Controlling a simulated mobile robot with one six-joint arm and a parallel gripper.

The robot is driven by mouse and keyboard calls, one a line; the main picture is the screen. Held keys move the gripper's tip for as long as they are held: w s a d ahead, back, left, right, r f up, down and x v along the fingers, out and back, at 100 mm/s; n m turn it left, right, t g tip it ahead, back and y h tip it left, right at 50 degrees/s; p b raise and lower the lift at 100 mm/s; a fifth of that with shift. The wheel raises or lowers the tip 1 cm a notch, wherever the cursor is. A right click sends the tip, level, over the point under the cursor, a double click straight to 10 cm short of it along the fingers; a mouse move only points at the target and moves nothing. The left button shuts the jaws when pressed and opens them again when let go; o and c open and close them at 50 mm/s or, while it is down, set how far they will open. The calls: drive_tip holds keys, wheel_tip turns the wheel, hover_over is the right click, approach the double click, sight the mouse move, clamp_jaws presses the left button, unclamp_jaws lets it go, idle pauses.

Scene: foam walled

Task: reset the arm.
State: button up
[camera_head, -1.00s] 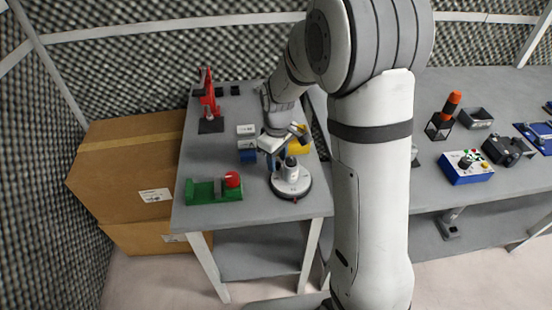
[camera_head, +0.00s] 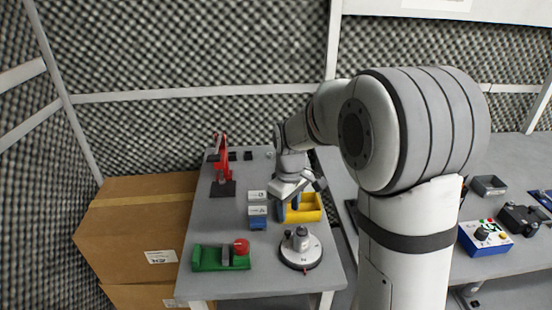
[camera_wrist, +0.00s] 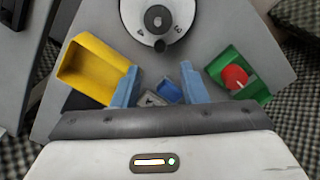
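My arm reaches over the left table (camera_head: 215,285), bent at the elbow, with my gripper (camera_head: 289,212) pointing down. In the head view it hangs between the blue-and-white boxes (camera_head: 258,217) and the yellow bin (camera_head: 310,207), behind the round dial device (camera_head: 300,250). In the wrist view my gripper (camera_wrist: 160,70) has its two blue fingers spread well apart. Nothing is held between them; the small boxes (camera_wrist: 167,92) show beyond the gap, on the table below.
A green fixture with a red knob (camera_head: 222,256) lies at the table's front left. A red clamp tool (camera_head: 222,165) stands at the back left. Cardboard boxes (camera_head: 140,235) stand left of the table. A second table at right holds a blue control box (camera_head: 484,238).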

drive_tip(key=s+d+r+m+t, duration=0.1)
drive_tip(key=s+d+r+m, duration=0.1)
drive_tip(key=s, duration=0.5)
drive_tip(key=s+d+r+m, duration=0.2)
drive_tip(key=s+m, duration=0.2)
drive_tip(key=s, duration=0.3)
drive_tip(key=s+d+r+m+t, duration=0.1)
drive_tip(key=s+d+r+m, duration=0.1)
drive_tip(key=s, duration=0.5)
drive_tip(key=shift+d+r+m+t, duration=0.15)
drive_tip(key=shift+d+m+t, duration=0.15)
drive_tip(key=shift+d+m, duration=0.2)
